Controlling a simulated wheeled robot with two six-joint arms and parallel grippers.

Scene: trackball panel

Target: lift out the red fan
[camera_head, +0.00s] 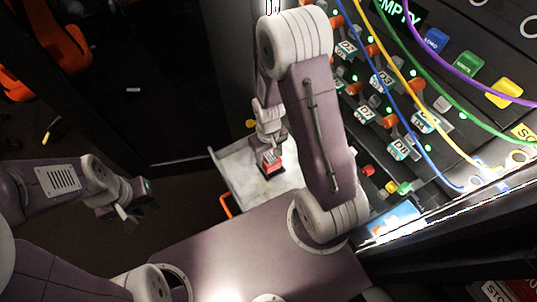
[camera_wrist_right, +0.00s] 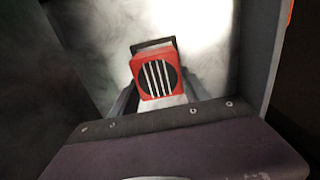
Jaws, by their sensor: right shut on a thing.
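The red fan (camera_head: 271,164) is a small red block over the pale tray in the head view. In the right wrist view the red fan (camera_wrist_right: 155,75) shows a black round face with white bars and a dark part behind it. My right gripper (camera_head: 270,148) reaches down and is shut on the fan. Its fingers (camera_wrist_right: 160,103) stand at both sides of the fan. I cannot tell whether the fan touches the tray floor. My left gripper (camera_head: 126,211) hangs empty at the left, far from the fan; its jaws are too unclear to judge.
The pale tray (camera_head: 228,176) has raised walls and an orange handle (camera_head: 227,205). A black panel (camera_head: 450,85) with coloured cables, buttons and switches rises at the right. A lit screen (camera_head: 395,222) sits low on it.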

